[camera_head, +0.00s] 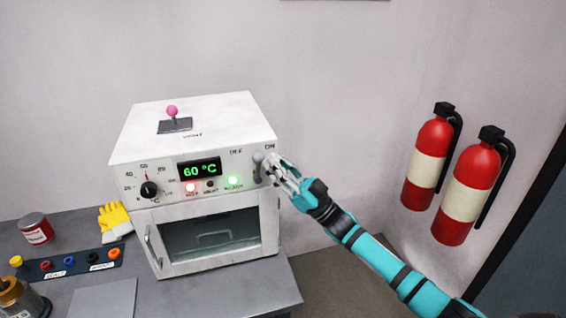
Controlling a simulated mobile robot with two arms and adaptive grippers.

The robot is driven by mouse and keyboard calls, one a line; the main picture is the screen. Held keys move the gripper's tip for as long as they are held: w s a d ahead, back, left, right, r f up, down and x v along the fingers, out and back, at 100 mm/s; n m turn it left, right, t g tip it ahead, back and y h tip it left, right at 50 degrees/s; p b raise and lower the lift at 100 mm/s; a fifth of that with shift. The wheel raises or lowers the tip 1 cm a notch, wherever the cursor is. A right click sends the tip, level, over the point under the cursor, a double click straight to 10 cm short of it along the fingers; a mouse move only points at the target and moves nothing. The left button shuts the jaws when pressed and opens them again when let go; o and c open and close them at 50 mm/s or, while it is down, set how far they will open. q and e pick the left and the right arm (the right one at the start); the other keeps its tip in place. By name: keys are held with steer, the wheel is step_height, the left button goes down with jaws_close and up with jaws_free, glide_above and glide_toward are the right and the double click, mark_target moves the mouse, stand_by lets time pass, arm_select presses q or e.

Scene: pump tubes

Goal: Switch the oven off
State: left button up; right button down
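The white oven (140,212) stands on a grey table, with its door closed. Its green display (199,170) reads 60 °C, and a red lamp (191,188) and a green lamp (233,181) are lit below it. OFF and ON labels are printed at the upper right of the front panel. The grey switch (259,158) is at the right end of the panel, below the labels, partly hidden by my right gripper (269,170). The fingertips are at the switch; I cannot tell whether they touch it or grip it. My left gripper is not in view.
A black dial (149,189) is at the panel's left. A pink-knobbed lever (172,112) stands on the oven top. A red can (36,229), yellow glove (114,221) and strip of coloured knobs (66,265) lie left. Two fire extinguishers (427,160) hang at the right.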

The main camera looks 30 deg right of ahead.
mark_target(258, 157)
steer(key=a+n+g+p, duration=0.1)
steer(key=n+g, duration=0.1)
steer(key=a+n+g+p, duration=0.1)
steer(key=n+g+p, duration=0.1)
steer(key=w+a+r+n+g+p, duration=0.1)
steer(key=g, duration=0.1)
steer(key=shift+a+n+p, duration=0.4)
